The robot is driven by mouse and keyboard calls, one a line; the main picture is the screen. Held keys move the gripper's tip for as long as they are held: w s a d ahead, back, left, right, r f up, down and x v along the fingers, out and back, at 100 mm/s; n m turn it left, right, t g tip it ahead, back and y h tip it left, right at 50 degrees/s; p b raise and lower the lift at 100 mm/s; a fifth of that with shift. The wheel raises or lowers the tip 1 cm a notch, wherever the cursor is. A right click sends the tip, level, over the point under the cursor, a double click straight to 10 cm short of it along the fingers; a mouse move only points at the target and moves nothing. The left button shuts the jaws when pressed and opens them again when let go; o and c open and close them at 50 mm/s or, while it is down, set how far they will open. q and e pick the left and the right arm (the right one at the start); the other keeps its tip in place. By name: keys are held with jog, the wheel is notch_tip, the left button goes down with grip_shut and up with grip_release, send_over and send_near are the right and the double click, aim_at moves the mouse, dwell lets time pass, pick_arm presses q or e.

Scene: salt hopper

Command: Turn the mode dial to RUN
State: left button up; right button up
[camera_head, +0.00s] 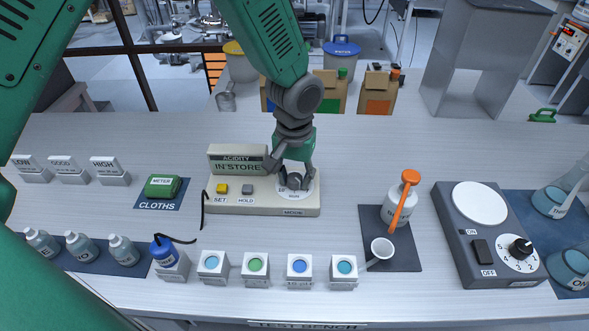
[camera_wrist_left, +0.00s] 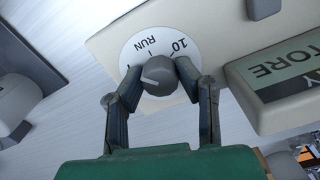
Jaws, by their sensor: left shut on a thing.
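The mode dial (camera_wrist_left: 158,73) is a round grey knob on a white disc (camera_wrist_left: 136,50) marked RUN and 10 in the left wrist view. A pale mark shows on the knob's left side; I cannot tell exactly which label it points to. My left gripper (camera_head: 293,184) is shut on the knob from above, one finger on each side; its fingers also show in the left wrist view (camera_wrist_left: 158,80). In the head view the gripper partly hides the dial. The cream meter (camera_head: 263,208) has a MODE label and a display (camera_head: 237,166) reading IN STORE. My right gripper is out of view.
Yellow SET (camera_head: 222,188) and grey HOLD (camera_head: 246,189) buttons sit left of the dial. A white bottle (camera_head: 398,207) with an orange tool stands right of the meter. Several sample cups line the front. A stirrer plate (camera_head: 452,232) is farther right. The bench behind the bottle is clear.

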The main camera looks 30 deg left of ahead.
pick_arm(q)
jog(key=m+p, duration=0.1)
jog(key=m, duration=0.1)
jog(key=m+p, duration=0.1)
jog(key=shift+w+r+m+p, duration=0.25)
jog(key=shift+m+p, duration=0.05)
jog(key=m+p, duration=0.2)
jog(key=m, duration=0.2)
jog(key=shift+f, duration=0.1)
jog(key=shift+w+m, duration=0.1)
jog(key=shift+m, duration=0.2)
jog(key=o, duration=1)
jog(key=shift+o, duration=0.6)
jog(key=shift+f, duration=0.2)
